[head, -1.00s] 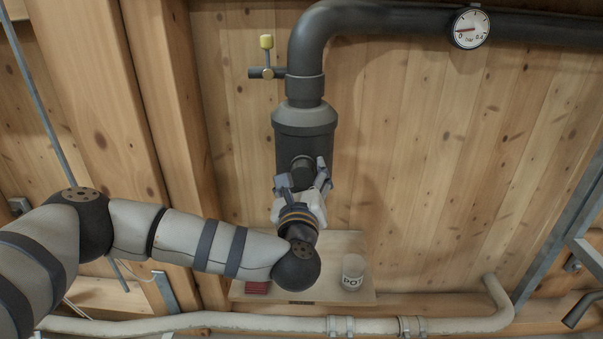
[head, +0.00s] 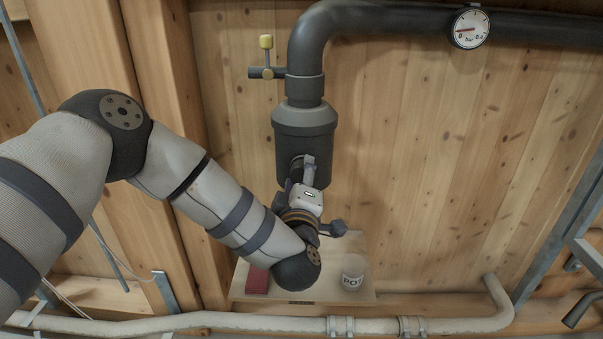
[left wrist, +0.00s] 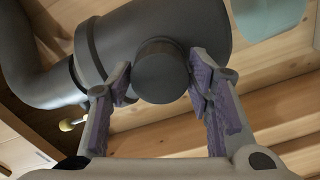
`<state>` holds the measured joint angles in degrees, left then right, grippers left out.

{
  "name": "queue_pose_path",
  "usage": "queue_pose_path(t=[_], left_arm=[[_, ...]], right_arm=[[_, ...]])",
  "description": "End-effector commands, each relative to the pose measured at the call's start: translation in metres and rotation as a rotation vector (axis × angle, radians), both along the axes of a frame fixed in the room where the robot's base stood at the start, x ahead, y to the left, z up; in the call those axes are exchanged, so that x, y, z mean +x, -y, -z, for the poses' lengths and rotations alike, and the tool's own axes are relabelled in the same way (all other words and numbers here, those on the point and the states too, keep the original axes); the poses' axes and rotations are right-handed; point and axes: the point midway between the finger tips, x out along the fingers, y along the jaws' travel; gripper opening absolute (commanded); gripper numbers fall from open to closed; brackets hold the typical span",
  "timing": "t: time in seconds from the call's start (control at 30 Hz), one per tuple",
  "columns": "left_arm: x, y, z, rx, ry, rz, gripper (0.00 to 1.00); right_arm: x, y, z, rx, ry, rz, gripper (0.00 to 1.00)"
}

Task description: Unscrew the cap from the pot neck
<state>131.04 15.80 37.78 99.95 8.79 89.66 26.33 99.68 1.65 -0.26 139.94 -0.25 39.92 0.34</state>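The dark pot (head: 305,135) hangs under the bent pipe; its short neck points out towards me. The round dark cap (left wrist: 160,76) on the neck faces the camera in the left wrist view. In the head view it is mostly hidden behind my left gripper (head: 300,172). In the left wrist view the left gripper (left wrist: 160,86) has its purple-padded fingers on either side of the cap, very close to its edge. I cannot tell whether the pads touch it. My right gripper is not in view.
A wooden shelf (head: 325,294) below carries a white-labelled, pale cup (head: 354,273) and a red item (head: 257,280). A yellow-handled valve (head: 267,57) sits left of the pipe (head: 400,18), and a gauge (head: 470,28) at upper right. The wall right of the pot is clear.

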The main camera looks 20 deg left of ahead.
Motion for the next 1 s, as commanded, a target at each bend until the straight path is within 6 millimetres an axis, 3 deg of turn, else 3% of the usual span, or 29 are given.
queue_pose_path(t=[0.03,0.1,0.13,0.23,0.47,1.0], left_arm=[[0.000,0.000,0.000,-0.001,0.000,0.000,0.28],[0.000,0.000,0.000,-0.002,0.001,0.000,0.12],[0.000,0.000,0.000,-0.002,0.001,0.000,0.09],[0.000,-0.001,0.001,-0.122,0.032,-0.003,0.09],[-0.002,-0.002,0.003,-1.149,0.328,-0.009,0.09],[-0.021,0.007,-0.002,-1.109,0.320,0.002,0.09]], right_arm=[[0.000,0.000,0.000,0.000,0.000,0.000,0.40],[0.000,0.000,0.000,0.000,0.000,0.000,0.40],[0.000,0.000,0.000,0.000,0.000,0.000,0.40],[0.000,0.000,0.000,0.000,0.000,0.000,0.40],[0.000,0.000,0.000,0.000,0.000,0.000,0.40],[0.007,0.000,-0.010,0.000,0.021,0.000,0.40]])
